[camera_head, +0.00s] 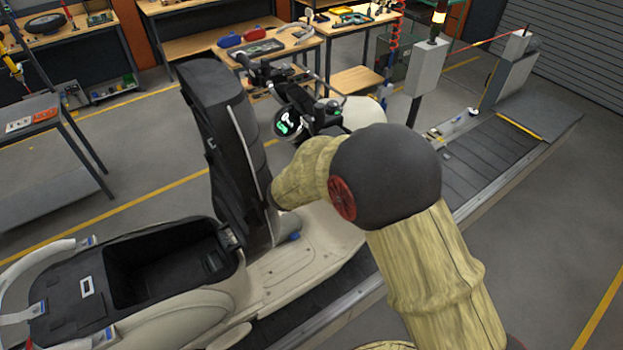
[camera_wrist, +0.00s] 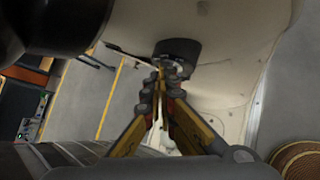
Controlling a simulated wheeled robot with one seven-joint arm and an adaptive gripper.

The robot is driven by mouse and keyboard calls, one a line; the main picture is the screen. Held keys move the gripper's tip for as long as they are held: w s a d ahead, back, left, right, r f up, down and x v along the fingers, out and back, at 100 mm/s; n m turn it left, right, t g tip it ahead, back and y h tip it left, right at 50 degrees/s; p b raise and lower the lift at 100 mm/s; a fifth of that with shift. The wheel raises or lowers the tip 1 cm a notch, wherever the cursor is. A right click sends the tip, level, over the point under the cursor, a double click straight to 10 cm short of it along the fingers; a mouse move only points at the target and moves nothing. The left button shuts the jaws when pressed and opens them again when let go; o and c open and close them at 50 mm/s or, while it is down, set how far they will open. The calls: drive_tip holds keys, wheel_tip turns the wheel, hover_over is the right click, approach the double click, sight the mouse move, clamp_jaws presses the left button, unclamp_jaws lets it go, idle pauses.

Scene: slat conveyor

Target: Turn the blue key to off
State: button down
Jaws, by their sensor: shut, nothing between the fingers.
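In the wrist view my gripper (camera_wrist: 162,72) is shut and empty, its fingertips together just below a round dark fitting (camera_wrist: 178,52) on a cream panel. The tips overlap the fitting's lower edge in the picture; I cannot tell whether they touch it. No blue key can be made out there. The cream scooter (camera_head: 305,255) stands on the conveyor in the head view, its black seat (camera_head: 212,120) raised upright.
The scooter's handlebar (camera_head: 290,110) is beyond the raised seat. The open storage bin (camera_head: 165,265) is at the left. A grey post box (camera_head: 415,68) stands by the slat conveyor (camera_head: 490,160).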

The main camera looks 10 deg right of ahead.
drive_tip(key=shift+s+a+f+b, duration=0.15)
drive_tip(key=shift+a+f+b, duration=0.05)
drive_tip(key=shift+f+b, duration=0.6)
idle(1.4)
drive_tip(key=shift+s, duration=0.1)
drive_tip(key=r+p+v, duration=0.1)
drive_tip(key=p+v, duration=0.2)
drive_tip(key=v, duration=0.5)
drive_tip(key=shift+w+r, duration=0.2)
drive_tip(key=shift+w, duration=0.05)
idle(0.6)
drive_tip(key=shift+d, duration=0.25)
